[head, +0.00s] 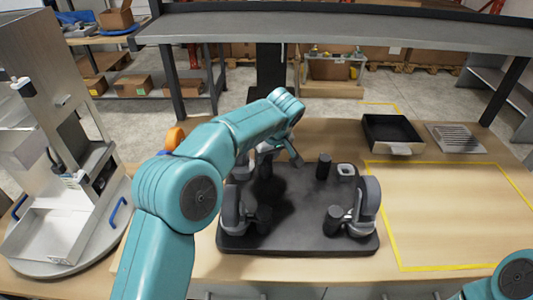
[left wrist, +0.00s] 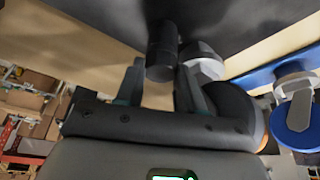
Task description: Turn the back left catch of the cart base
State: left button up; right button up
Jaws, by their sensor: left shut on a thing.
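The cart base (head: 300,240) is a dark plate on the wooden table, with grey caster wheels (head: 366,205) at its front corners. My left gripper (head: 279,153) is over the back left part, mostly hidden by my arm in the head view. In the left wrist view, my left gripper (left wrist: 163,80) is shut on the back left catch (left wrist: 161,45), a short black cylinder, with a finger on each side. A grey-and-black wheel (left wrist: 204,62) is close beside it. My right gripper is not in view.
A black tray (head: 392,131) and a slatted grey plate (head: 456,138) lie at the back right. A yellow-outlined area (head: 455,215) on the right is clear. A grey dispenser-like machine (head: 60,190) stands on the left. A shelf (head: 340,33) spans the back.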

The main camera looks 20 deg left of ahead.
pick_arm(q)
jog(key=shift+w+d+r+n+g+p, duration=0.1)
jog(key=shift+r+n+g+p, duration=0.15)
jog(key=shift+n+p, duration=0.5)
jog(key=n+g+p, duration=0.1)
jog(key=n+p, duration=0.2)
jog(key=p, duration=0.1)
jog(key=n+g+y+p, duration=0.1)
jog(key=n+p, duration=0.3)
jog(key=p, duration=0.1)
jog(key=shift+w+g, duration=0.15)
jog(key=shift+g, duration=0.2)
jog(key=shift+f+n+p, duration=0.15)
jog(key=shift+n+p, duration=0.5)
jog(key=shift+p, duration=0.2)
jog(key=o, duration=0.8)
jog(key=shift+c, duration=0.2)
